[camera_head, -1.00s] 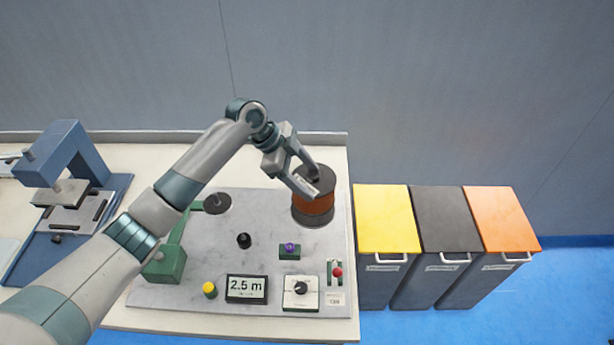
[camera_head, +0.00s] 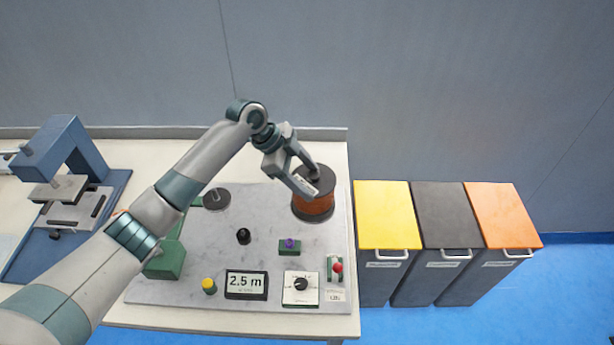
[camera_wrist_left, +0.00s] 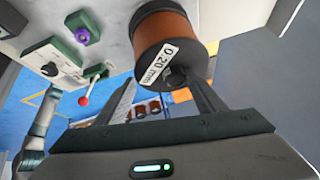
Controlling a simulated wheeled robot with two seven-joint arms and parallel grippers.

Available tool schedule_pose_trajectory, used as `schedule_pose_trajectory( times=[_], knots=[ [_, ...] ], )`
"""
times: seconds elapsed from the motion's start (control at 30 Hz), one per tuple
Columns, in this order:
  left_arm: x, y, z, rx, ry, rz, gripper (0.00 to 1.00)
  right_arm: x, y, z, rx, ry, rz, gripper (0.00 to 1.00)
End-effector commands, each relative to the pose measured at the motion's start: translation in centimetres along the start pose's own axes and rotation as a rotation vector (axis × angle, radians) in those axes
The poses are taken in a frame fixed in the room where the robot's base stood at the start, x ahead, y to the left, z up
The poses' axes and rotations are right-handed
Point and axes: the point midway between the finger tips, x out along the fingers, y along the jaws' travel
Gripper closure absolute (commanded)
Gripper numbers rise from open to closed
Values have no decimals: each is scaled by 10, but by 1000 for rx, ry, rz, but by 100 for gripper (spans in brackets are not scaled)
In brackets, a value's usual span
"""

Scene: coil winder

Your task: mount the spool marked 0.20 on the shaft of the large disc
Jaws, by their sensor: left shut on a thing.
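The spool (camera_head: 313,204) has a dark top and copper-coloured winding. In the left wrist view the spool (camera_wrist_left: 165,40) carries a white label reading 0.20 mm. My left gripper (camera_head: 309,185) is shut on the spool at its top. In the wrist view the two fingers of the left gripper (camera_wrist_left: 180,80) reach the spool's near end. A dark round rim (camera_head: 313,222) shows under the spool at the board's back right, probably the large disc. Its shaft is hidden, so I cannot tell whether the spool is on it. My right gripper is not in view.
The grey board (camera_head: 205,250) bears a small dark disc (camera_head: 217,199), black knob (camera_head: 243,236), purple button (camera_head: 290,244), display (camera_head: 246,285), dial box (camera_head: 300,288) and red-tipped lever (camera_head: 336,268). A blue press (camera_head: 75,150) stands left. Yellow, black and orange bins (camera_head: 390,215) stand right.

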Motion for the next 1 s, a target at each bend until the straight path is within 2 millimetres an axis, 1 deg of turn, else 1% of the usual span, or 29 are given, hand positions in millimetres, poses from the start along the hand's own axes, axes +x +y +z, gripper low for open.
schedule_pose_trajectory(
  times=[0.03, 1.0],
  knots=[
    [-1, -2, -2, 3, 4, -6, 99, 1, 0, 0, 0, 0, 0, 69],
    [15, 0, 8, 3, 5, -6, 99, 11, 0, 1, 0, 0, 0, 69]
  ],
)
